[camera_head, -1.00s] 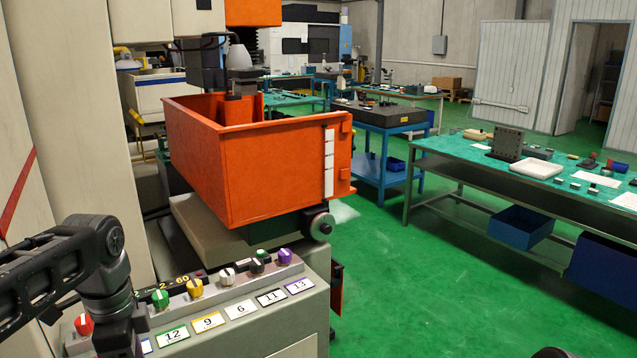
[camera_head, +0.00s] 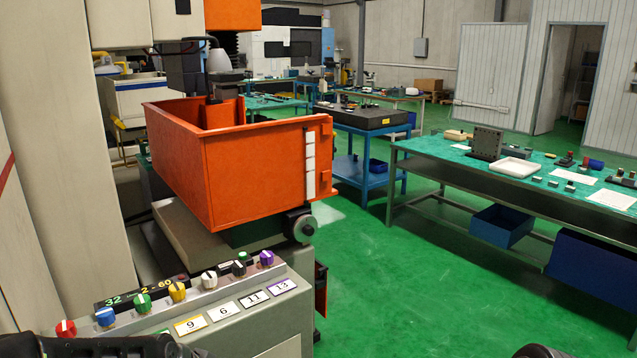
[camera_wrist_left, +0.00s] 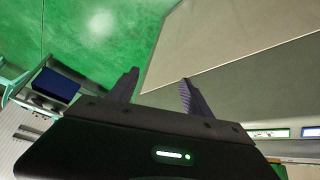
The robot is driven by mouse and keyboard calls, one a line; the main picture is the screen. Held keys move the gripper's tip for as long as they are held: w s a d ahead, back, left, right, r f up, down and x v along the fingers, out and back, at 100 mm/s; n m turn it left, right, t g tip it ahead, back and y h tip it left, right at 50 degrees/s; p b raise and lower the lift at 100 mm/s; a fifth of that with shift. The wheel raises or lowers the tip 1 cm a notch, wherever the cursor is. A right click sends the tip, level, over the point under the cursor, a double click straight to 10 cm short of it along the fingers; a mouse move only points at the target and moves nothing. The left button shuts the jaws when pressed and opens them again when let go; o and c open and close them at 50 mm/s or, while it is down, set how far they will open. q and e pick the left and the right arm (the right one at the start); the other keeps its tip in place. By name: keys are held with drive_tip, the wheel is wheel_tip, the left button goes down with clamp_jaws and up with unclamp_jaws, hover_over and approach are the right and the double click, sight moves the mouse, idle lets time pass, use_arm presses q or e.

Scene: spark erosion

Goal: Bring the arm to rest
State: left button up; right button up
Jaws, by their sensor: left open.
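My left gripper shows in the left wrist view (camera_wrist_left: 158,88), its two dark fingers spread apart with nothing between them. Beyond the fingers are the green floor and the pale side of the machine's cabinet (camera_wrist_left: 220,45). In the head view only a dark part of my left arm shows along the bottom left edge, below the control panel, and its gripper is out of frame there. My right gripper is not seen; a dark rounded shape at the bottom edge right of centre is too cut off to tell.
The control panel (camera_head: 240,318) with several coloured knobs stands close at the lower left. Behind it is the orange tank (camera_head: 255,175) of the erosion machine. A green-topped workbench (camera_head: 430,160) is at the right. Open green floor (camera_head: 390,280) lies between.

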use_arm(q)
drive_tip(key=s+d+f+n, duration=0.2)
drive_tip(key=s+d+f, duration=0.1)
drive_tip(key=f, duration=0.4)
drive_tip(key=s+d+f+n, duration=0.2)
drive_tip(key=s+d+f, duration=0.1)
drive_tip(key=f, duration=0.3)
drive_tip(key=s+d+f+g, duration=0.2)
drive_tip(key=s+f, duration=0.5)
drive_tip(key=s, duration=0.4)
drive_tip(key=s+d+f+n+g+h, duration=0.1)
drive_tip(key=s+d+f+g, duration=0.2)
drive_tip(key=s+f, duration=0.4)
drive_tip(key=s+d, duration=0.1)
drive_tip(key=s, duration=0.2)
drive_tip(key=shift+s+d, duration=0.3)
drive_tip(key=shift+s, duration=0.1)
